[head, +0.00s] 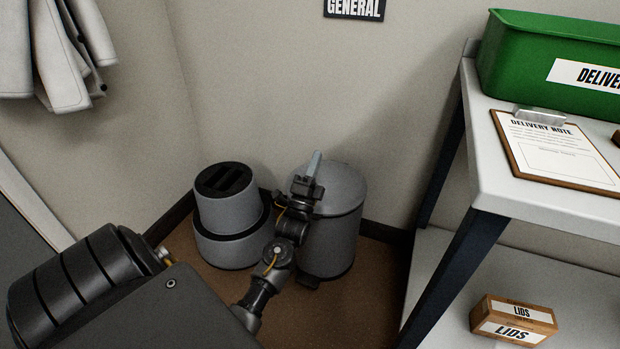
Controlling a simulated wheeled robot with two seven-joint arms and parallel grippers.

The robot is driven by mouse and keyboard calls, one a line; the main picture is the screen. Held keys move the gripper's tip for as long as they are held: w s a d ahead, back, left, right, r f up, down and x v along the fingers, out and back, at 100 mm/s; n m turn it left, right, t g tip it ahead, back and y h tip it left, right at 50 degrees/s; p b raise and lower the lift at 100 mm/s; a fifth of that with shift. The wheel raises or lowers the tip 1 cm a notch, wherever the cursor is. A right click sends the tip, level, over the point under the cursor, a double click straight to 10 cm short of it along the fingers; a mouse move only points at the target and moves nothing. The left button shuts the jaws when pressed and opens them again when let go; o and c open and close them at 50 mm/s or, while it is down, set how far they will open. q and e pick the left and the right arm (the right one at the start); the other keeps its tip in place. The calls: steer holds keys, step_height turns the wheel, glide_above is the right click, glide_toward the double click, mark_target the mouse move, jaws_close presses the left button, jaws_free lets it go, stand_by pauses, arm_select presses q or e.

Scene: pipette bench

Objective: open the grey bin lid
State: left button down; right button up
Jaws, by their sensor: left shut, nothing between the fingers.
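The grey bin (335,245) stands on the brown floor in the corner, under the GENERAL sign. Its rounded grey lid (345,185) sits on the body and looks closed. My left gripper (315,162) is shut and empty. In the picture its fingers overlap the upper left of the lid; I cannot tell whether they touch it. My left wrist and gripper hide the left side of the bin. My right gripper is out of view.
A second grey round container (228,248) with a slotted black top stands left of the bin. A white-topped bench (545,205) on the right carries a green crate (520,60) and a clipboard (555,160). A LIDS box (513,318) lies on its lower shelf.

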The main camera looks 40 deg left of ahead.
arm_select(q)
steer(key=b+x, duration=0.1)
steer(key=x, duration=0.4)
steer(key=shift+w, duration=0.15)
stand_by(1.4)
